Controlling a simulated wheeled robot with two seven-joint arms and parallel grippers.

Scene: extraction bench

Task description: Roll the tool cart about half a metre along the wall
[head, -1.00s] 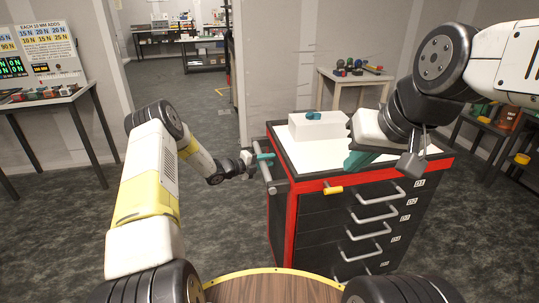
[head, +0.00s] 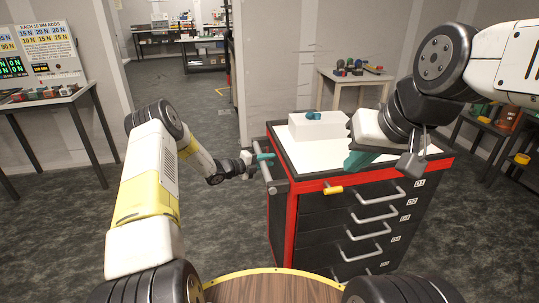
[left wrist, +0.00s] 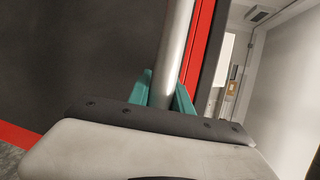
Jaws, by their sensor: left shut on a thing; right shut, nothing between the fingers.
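The tool cart (head: 292,230) is red and black with a white top and several numbered drawers with grey handles. A push bar (head: 265,172) runs along its left side. My left gripper (head: 264,158) is shut on this bar, and its teal fingers sit on either side of the bar (left wrist: 173,55) in the left wrist view. A yellow latch-like piece (head: 333,190) sits at the top drawer's front edge.
A white box (head: 318,127) with a teal item on it stands on the cart top. A small table (head: 354,81) stands behind the cart, and a bench (head: 60,98) stands at the left. Dark carpet (head: 232,222) is clear left of the cart.

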